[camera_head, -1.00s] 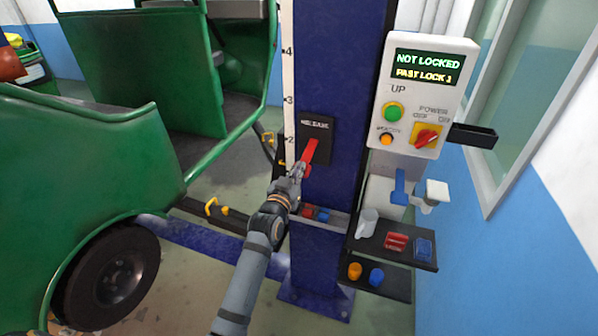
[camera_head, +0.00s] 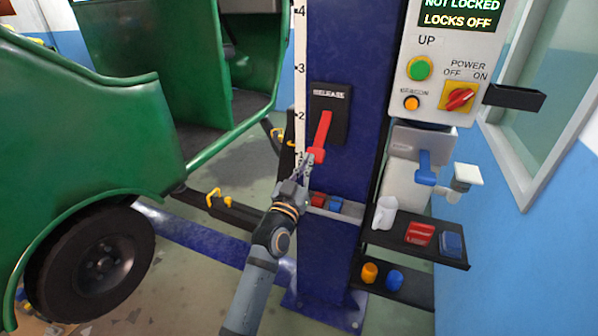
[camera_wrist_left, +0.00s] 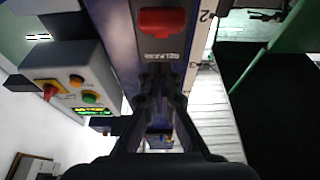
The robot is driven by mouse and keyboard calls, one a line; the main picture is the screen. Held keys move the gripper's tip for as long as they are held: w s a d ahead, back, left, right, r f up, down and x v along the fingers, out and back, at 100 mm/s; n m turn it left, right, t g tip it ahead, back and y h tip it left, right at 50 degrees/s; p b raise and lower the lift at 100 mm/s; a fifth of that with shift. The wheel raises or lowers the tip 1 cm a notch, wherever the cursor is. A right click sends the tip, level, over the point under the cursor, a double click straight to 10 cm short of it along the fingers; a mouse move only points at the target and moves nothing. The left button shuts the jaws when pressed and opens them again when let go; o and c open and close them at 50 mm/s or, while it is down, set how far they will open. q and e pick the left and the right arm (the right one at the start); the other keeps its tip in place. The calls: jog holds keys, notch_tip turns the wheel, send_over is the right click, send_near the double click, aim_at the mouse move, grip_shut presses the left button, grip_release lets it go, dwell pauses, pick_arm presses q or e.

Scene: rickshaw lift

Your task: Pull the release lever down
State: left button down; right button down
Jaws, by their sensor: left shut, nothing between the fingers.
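The red release lever (camera_head: 319,140) hangs from a black plate marked RELEASE (camera_head: 329,97) on the blue post (camera_head: 345,60). It slopes down, with its broad red end lowest. My left gripper (camera_head: 309,160) is shut and empty, with its tips at or just beside the lever's lower end; I cannot tell whether they touch. In the left wrist view the lever's red end (camera_wrist_left: 163,22) shows ahead of the shut fingers (camera_wrist_left: 160,82). The control box display (camera_head: 460,14) reads NOT LOCKED and LOCKS OFF. My right gripper is not in view.
The control box (camera_head: 440,60) is right of the post, with a black tray (camera_head: 515,97) on its side. A green rickshaw (camera_head: 70,130) fills the left, near yellow-handled lift arms (camera_head: 215,198).

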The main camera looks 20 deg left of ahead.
pick_arm(q)
jog(key=v, duration=0.8)
jog(key=shift+s+f, duration=0.2)
jog(key=shift+s, duration=0.15)
notch_tip(320, 180, down, 25)
jog(key=g, duration=0.6)
jog(key=s+f+g, duration=0.2)
jog(key=s+f, duration=0.2)
jog(key=f, duration=0.6)
jog(key=s+f+g, duration=0.3)
jog(key=s+f, duration=0.2)
jog(key=f, duration=0.5)
jog(key=s+a+f+g, duration=0.2)
jog(key=s+f+g, duration=0.1)
jog(key=s+f, duration=0.5)
jog(key=s+a+f+g, duration=0.2)
jog(key=s+f, duration=0.6)
jog(key=s, duration=0.1)
jog(key=s+a+f+g, duration=0.2)
jog(key=s+f, duration=0.1)
jog(key=s, duration=0.6)
jog(key=s+a+f+g+y, duration=0.1)
jog(key=s+a+f+g, duration=0.1)
jog(key=s, duration=0.7)
jog(key=shift+s+a+f+y, duration=0.15)
jog(key=shift+s+f+y, duration=0.2)
jog(key=shift+f, duration=0.25)
